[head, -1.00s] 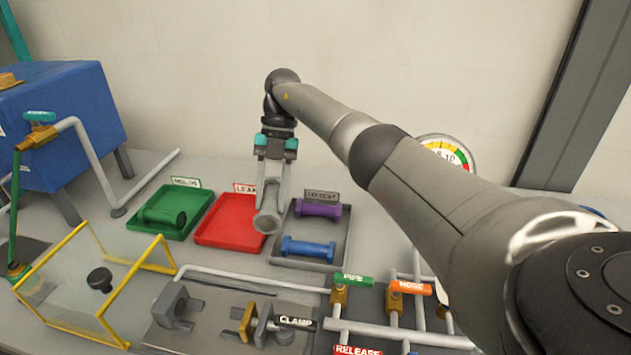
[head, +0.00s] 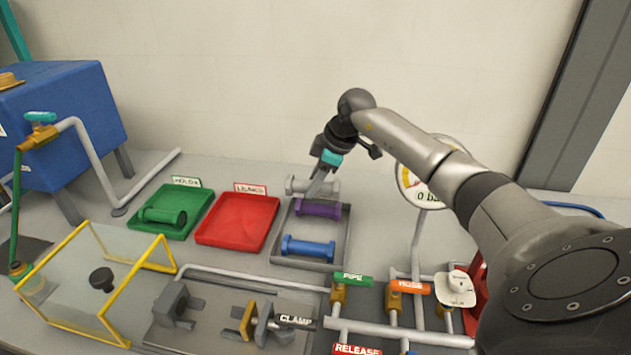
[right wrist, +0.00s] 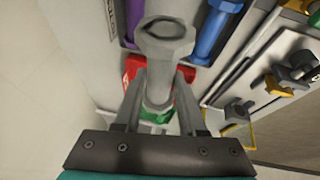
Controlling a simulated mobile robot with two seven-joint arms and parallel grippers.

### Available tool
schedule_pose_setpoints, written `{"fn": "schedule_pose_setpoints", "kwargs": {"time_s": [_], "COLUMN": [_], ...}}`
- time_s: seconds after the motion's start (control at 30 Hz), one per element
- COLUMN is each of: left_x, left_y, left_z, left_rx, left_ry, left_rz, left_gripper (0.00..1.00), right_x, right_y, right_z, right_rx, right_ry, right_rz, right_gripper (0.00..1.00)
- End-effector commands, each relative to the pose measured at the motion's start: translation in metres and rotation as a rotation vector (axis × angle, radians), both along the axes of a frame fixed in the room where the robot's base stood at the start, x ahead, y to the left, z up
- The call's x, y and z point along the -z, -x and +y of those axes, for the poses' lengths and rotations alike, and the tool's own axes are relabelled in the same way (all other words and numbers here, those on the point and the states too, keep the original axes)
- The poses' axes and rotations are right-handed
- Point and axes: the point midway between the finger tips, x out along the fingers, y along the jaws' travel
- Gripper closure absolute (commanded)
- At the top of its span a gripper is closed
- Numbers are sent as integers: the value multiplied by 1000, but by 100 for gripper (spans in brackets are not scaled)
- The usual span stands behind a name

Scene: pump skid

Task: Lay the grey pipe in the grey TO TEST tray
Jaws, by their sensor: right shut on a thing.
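The grey pipe (head: 298,185), with flanged ends, is held roughly level by my right gripper (head: 321,186). In the head view it appears at the back edge of the grey TO TEST tray (head: 346,232), just behind the purple pipe (head: 318,208). I cannot tell its exact height. In the right wrist view the grey pipe (right wrist: 160,75) sits between the two fingers (right wrist: 158,105), one flange toward the top. The tray also holds a blue pipe (head: 308,248) at its front. The tray's label is hidden behind the pipe and gripper. My left gripper is not in view.
The empty red LEAKED tray (head: 237,220) and the green HOLDS tray (head: 150,232) with a green pipe (head: 163,216) stand left. A gauge (head: 425,180) stands right. Valves, clamp and pipework (head: 340,290) lie in front.

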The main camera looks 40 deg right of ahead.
Motion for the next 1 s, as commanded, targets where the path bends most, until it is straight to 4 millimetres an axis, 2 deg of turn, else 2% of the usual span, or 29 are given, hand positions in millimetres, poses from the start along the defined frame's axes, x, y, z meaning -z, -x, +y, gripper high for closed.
{"fn": "schedule_pose_setpoints", "kwargs": {"time_s": [0.17,0.37,0.93,1.0], "left_x": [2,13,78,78], "left_y": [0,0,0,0], "left_z": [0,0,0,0], "left_rx": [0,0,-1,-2], "left_ry": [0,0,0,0], "left_rz": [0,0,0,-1], "left_gripper": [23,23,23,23], "right_x": [1,12,70,76], "right_y": [0,0,0,0], "right_z": [-4,-4,-4,-4], "right_rx": [54,55,54,53], "right_ry": [-1,-3,-1,-2], "right_rz": [-4,-3,-4,-2], "right_gripper": [100,100,100,100]}}
